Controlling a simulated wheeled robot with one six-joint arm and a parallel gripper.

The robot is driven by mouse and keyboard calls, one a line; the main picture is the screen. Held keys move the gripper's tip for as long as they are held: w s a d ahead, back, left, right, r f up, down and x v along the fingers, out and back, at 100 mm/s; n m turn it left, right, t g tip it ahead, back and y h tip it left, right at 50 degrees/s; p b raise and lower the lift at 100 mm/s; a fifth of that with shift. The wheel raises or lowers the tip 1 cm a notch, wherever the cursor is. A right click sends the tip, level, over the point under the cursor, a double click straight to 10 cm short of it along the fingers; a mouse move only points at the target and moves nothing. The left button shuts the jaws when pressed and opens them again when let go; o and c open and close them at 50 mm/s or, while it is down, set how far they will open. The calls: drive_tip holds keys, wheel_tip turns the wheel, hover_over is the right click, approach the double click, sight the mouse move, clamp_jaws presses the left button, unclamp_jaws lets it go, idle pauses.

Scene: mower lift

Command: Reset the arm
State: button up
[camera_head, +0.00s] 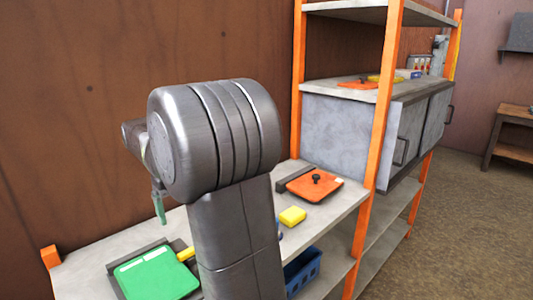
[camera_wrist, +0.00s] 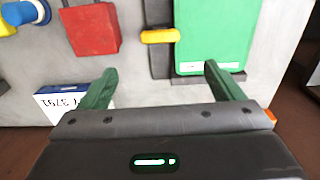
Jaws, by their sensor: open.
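My arm stands over the workbench shelf in the head view and hides part of it. My gripper (camera_wrist: 160,88) shows in the wrist view with its two green fingers spread wide apart and nothing between them. One green finger of it also shows in the head view, left of my arm. Below the gripper lies a green panel (camera_wrist: 211,35) with a yellow handle (camera_wrist: 160,36) at its side. The same green panel (camera_head: 157,275) lies at the lower left in the head view. A red block (camera_wrist: 91,29) lies left of the yellow handle in the wrist view.
A white and blue box (camera_wrist: 62,101) lies near the left finger. Orange posts (camera_head: 377,110) and a grey cabinet (camera_head: 350,132) stand at right. The floor (camera_head: 460,220) there is clear.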

wheel_tip(320, 180, down, 13)
drive_tip(key=shift+f+p, duration=0.15)
drive_tip(key=shift+p, duration=0.25)
idle(0.4)
